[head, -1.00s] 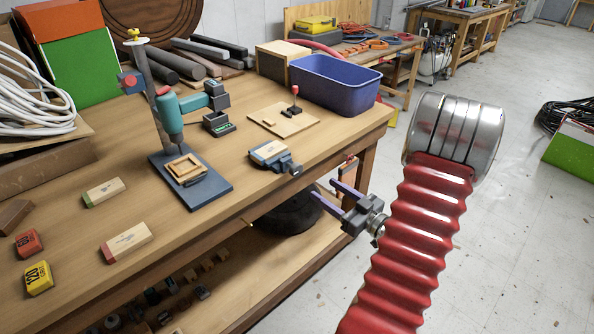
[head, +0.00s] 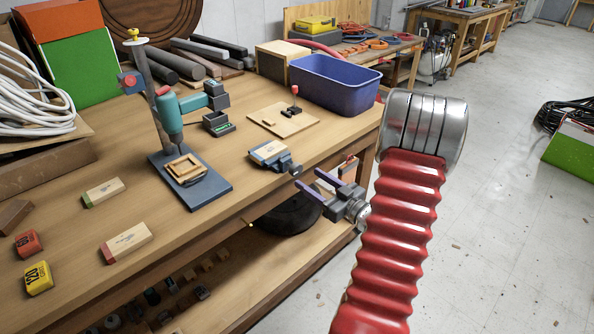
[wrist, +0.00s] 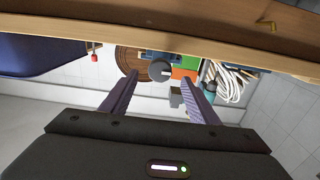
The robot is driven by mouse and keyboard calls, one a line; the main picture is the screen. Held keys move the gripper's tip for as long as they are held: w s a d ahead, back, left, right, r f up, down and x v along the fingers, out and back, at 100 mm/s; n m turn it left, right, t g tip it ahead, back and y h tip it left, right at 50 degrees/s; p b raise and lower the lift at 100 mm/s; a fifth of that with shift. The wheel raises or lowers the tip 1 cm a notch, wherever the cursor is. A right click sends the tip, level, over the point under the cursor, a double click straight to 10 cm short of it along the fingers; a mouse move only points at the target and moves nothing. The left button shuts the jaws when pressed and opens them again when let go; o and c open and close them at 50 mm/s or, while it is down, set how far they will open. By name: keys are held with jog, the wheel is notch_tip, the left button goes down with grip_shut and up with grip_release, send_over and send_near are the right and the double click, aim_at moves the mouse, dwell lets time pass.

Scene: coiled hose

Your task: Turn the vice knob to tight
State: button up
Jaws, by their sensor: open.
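The vice (head: 272,155) is a small blue-grey clamp with a light wooden block on top, near the front edge of the bench. Its dark round knob (head: 296,170) faces out past the edge. In the wrist view the grey knob (wrist: 159,71) shows face-on, between and beyond my fingertips. My gripper (head: 308,178) is open and empty, its two purple fingers pointing at the knob; they also show in the wrist view (wrist: 159,80). A small gap seems to remain; I cannot tell whether the fingers flank the knob. The knob's setting is too small to read.
The wooden bench (head: 222,208) has its front edge just under the vice. A blue bin (head: 335,88) stands behind to the right, a drill press (head: 172,118) to the left. The wrist picture is upside down.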

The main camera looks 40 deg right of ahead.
aim_at(299, 171)
jog(key=w, duration=0.7)
jog(key=shift+w+a, duration=0.1)
jog(key=shift+w, duration=0.05)
jog(key=shift+c, duration=0.3)
jog(key=c, duration=1)
